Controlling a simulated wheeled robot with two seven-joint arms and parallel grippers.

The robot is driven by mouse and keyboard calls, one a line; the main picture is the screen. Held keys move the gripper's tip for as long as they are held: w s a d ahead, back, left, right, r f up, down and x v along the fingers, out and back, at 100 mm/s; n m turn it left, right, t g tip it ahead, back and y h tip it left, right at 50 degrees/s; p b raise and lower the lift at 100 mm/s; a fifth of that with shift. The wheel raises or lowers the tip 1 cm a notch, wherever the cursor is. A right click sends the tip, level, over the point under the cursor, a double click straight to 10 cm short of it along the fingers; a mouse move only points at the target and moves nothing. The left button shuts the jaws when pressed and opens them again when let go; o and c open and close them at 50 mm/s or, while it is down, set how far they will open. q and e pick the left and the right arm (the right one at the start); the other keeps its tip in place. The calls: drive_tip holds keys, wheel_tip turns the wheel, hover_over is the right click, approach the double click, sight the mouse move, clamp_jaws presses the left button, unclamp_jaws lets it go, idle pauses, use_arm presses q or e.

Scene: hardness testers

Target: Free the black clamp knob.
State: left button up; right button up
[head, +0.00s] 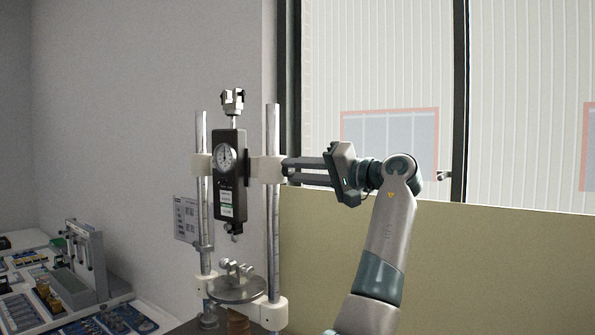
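A test stand has two steel columns, with a black force gauge (230,175) with a round dial mounted between them on a white crosshead (266,169).
A round metal plate (238,291) with a small fixture stands low between the columns. A grey device (86,262) and trays of parts sit at the lower left. A tan panel (480,265) and a window are behind my arm.

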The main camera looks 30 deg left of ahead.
use_arm(q)
drive_tip(key=c, duration=0.3)
drive_tip(key=shift+c, duration=0.2)
